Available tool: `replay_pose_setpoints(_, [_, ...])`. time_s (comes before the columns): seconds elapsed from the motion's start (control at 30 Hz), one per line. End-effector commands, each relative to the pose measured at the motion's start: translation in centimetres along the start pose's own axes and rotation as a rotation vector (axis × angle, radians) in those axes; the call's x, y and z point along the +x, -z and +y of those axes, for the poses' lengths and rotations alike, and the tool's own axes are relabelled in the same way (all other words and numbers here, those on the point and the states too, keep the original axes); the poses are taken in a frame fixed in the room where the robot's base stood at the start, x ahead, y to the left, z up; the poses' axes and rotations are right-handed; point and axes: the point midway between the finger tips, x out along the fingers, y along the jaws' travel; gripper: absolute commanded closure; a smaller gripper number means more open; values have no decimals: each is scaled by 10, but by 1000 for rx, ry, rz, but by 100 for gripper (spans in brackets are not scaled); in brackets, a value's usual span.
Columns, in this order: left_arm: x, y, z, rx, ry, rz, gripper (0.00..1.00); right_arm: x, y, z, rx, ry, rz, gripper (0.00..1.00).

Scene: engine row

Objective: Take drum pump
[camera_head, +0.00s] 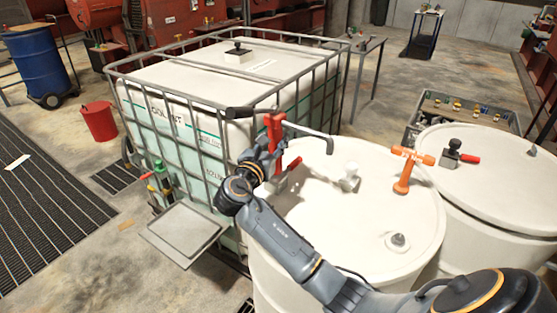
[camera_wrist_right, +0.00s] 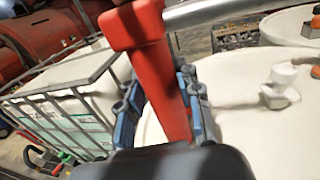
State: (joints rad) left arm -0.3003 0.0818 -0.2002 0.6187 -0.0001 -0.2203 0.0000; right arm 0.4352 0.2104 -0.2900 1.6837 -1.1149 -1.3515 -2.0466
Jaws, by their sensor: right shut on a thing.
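The drum pump (camera_head: 273,126) has a red body and a grey curved spout (camera_head: 312,132). My right gripper (camera_head: 268,150) is shut on its red body, above the left rim of the near white drum (camera_head: 330,220). The wrist view shows the red drum pump (camera_wrist_right: 160,85) between the blue-padded fingers of the right gripper (camera_wrist_right: 168,108). The pump's lower end is hidden behind my arm, so I cannot tell whether it touches the drum. My left gripper is not in view.
A caged white tank (camera_head: 240,75) stands close on the left. An orange T-shaped tool (camera_head: 405,170) and a white fitting (camera_head: 350,178) stand on the near drum's lid. A second white drum (camera_head: 490,180) stands right.

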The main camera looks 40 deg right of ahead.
Motion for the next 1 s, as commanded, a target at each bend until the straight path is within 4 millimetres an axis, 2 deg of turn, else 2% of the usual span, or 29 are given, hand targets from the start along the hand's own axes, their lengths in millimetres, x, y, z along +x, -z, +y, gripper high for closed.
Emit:
replay_pose_setpoints(0.37, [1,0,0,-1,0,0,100,0,-4,0,3,1,-6,100])
replay_pose_setpoints(0.57, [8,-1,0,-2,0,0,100,0,-16,0,7,0,-8,100])
replay_pose_setpoints(0.7, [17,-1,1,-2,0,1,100,0,-34,0,10,-1,-9,100])
replay_pose_setpoints(0.87, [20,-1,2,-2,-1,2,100,-18,-58,-11,11,-2,-9,100])
replay_pose_setpoints(1.0, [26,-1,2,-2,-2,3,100,-37,-84,-23,12,-2,-9,100])
